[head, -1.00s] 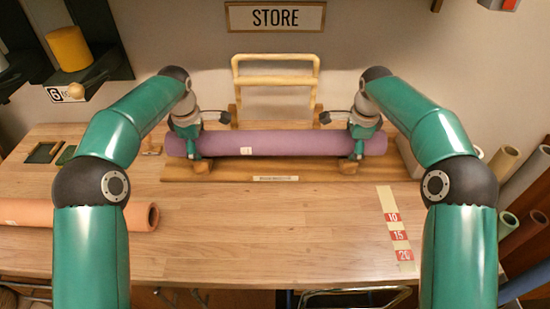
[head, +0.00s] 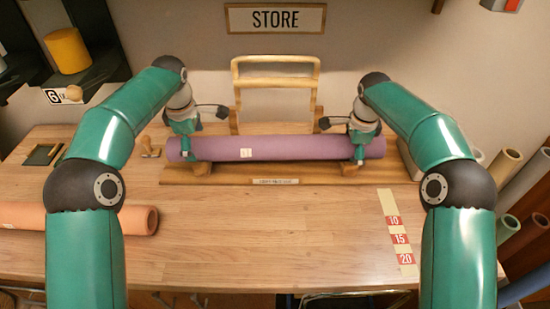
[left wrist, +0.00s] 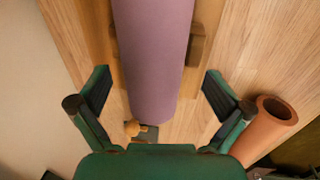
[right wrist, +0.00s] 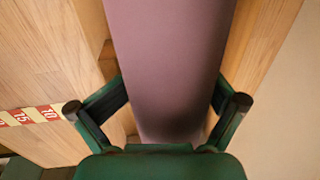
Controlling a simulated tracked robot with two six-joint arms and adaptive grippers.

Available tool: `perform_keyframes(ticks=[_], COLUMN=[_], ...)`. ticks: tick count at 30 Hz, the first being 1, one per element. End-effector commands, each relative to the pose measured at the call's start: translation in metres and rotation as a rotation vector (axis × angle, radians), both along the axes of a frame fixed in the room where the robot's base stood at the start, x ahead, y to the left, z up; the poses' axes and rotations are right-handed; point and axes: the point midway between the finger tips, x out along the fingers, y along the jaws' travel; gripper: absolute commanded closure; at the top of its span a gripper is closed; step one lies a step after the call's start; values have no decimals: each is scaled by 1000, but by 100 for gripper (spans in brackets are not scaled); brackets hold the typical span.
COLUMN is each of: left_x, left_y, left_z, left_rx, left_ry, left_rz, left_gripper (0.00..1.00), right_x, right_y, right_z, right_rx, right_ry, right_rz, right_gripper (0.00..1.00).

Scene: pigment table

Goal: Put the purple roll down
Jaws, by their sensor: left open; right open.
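The purple roll (head: 280,148) lies level along a wooden cradle board (head: 235,178) at the back of the table. Its ends rest at small wooden blocks. My left gripper (head: 188,152) is open above the roll's left end; in the left wrist view the fingers (left wrist: 155,92) stand apart on both sides of the roll (left wrist: 153,50). My right gripper (head: 358,150) is open at the right end; in the right wrist view its fingers (right wrist: 165,98) straddle the roll (right wrist: 168,60), close to its sides. Contact at the right cannot be told.
A wooden frame (head: 235,95) stands behind the roll under the STORE sign (head: 275,18). An orange roll (head: 140,220) lies front left. A numbered strip (head: 398,235) lies right, and several rolls (head: 505,162) stand beyond the right edge. The table's front middle is clear.

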Motion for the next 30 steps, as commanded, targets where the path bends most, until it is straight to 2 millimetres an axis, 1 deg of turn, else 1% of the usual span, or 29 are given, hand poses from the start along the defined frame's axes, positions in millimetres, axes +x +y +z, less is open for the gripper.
perform_keyframes(ticks=[1, 6, 9, 13, 17, 24, 30], left_x=[-1, -6, -8, -10, -10, -9, -9], left_y=[0, 0, 0, 0, 0, 0, 0], left_z=[8, 29, 36, 40, 40, 41, 41], left_rx=[-1, -1, -1, -1, -1, -1, -1], left_ry=[-3, -2, -1, 1, 1, 0, 0], left_rz=[0, 1, 1, 1, 1, 1, 1], left_gripper=[0, 0, 0, 0, 0, 0, 0], right_x=[0, 0, 0, -1, -3, -10, -15], right_y=[0, 0, 1, 1, 1, 1, 1], right_z=[-7, -7, -7, -1, 15, 53, 74], right_rx=[-1, 0, 0, 0, 0, 0, -1], right_ry=[7, 6, 6, 4, 0, -4, -4], right_rz=[1, 1, 1, 1, 1, 1, 0], right_gripper=[0, 0, 0, 0, 0, 0, 0])
